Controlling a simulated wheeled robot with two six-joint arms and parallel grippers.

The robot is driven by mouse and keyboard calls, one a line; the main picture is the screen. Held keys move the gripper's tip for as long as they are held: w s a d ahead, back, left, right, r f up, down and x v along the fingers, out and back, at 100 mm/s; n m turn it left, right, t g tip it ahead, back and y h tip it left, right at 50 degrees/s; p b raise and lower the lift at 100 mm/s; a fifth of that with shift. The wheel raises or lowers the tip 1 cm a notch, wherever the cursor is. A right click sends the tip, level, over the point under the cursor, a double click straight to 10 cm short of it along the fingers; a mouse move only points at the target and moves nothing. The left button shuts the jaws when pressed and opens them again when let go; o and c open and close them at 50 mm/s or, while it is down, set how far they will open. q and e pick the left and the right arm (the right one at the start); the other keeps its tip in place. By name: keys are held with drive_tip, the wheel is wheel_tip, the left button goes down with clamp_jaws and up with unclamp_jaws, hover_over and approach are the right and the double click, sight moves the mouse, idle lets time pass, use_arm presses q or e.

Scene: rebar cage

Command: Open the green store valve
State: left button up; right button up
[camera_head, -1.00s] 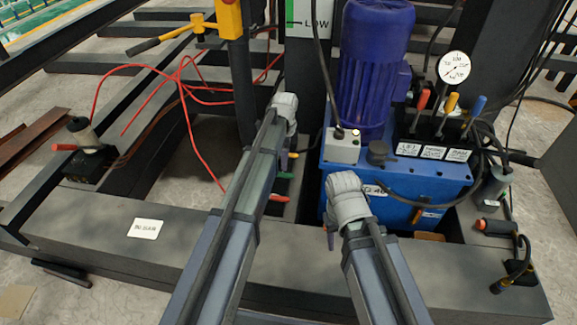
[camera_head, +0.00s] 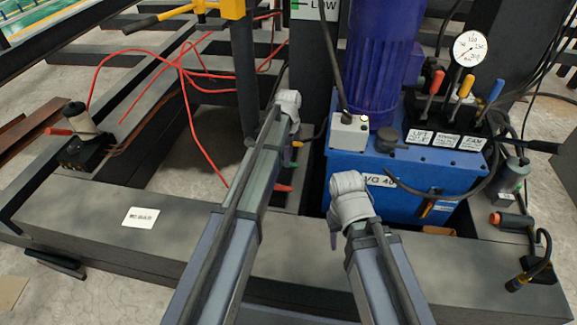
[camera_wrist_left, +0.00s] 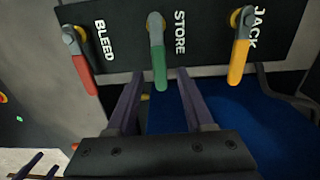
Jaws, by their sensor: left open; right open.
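In the head view my left arm hides most of this panel, with a bit of green (camera_head: 288,163) showing. My right gripper (camera_head: 333,238) is mostly hidden behind its wrist, near the blue tank.
The blue pump unit (camera_head: 350,180) with several levers and a gauge (camera_head: 470,48) stands right of the valves. A dark post (camera_head: 241,90) and a red hose (camera_head: 190,115) are to the left. A grey beam (camera_head: 190,235) runs across the front.

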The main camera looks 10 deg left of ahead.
use_arm(q)
wheel_tip(320, 180, down, 2)
drive_tip(key=shift+b, duration=0.55)
drive_tip(key=shift+r, duration=0.1)
drive_tip(key=shift+c, duration=0.4)
clamp_jaws()
idle(0.5)
